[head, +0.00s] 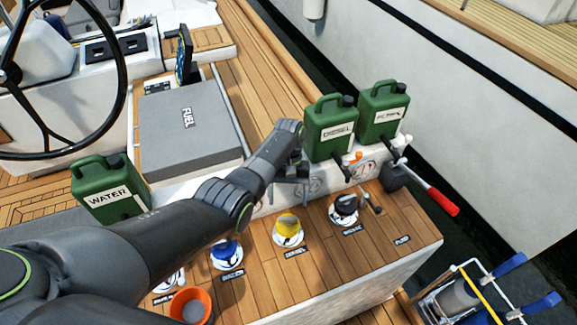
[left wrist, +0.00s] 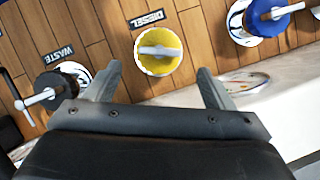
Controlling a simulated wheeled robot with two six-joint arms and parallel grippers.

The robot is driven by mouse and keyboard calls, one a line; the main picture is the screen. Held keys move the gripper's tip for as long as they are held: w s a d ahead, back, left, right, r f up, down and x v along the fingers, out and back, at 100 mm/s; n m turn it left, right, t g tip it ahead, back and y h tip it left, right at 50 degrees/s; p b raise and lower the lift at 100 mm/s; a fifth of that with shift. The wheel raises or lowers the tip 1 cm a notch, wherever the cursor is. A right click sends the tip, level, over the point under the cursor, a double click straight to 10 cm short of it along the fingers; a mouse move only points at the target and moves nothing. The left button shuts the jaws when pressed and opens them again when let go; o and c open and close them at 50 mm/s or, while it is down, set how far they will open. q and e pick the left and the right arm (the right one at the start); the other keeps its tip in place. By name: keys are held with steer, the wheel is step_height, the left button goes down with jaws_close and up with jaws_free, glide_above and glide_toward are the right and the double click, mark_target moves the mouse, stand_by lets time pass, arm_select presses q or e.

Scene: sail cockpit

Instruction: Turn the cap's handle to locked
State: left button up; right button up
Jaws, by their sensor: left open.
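The yellow cap (head: 289,224) sits on its white deck plate beside the diesel label. In the left wrist view the yellow cap (left wrist: 158,63) carries a pale bar handle (left wrist: 160,50) lying across its top. My left gripper (head: 290,190) is open and empty, with its fingertips beyond the yellow cap in the head view. In the left wrist view my left gripper's fingers (left wrist: 154,82) stand either side of the cap's lower edge, apart from it. Whether the handle is at its locked mark cannot be told. My right gripper is not in view.
A blue cap (head: 227,249) and a black waste cap (head: 344,205) flank the yellow one. Green diesel (head: 331,128) and second (head: 382,112) cans stand behind, with a red-handled lever (head: 443,202) to the right. An orange cup (head: 190,307) is at front left.

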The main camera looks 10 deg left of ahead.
arm_select(q)
steer(key=v, duration=1)
steer(key=shift+r+b, duration=0.4)
steer(key=shift+b, duration=0.05)
steer(key=shift+f, duration=0.1)
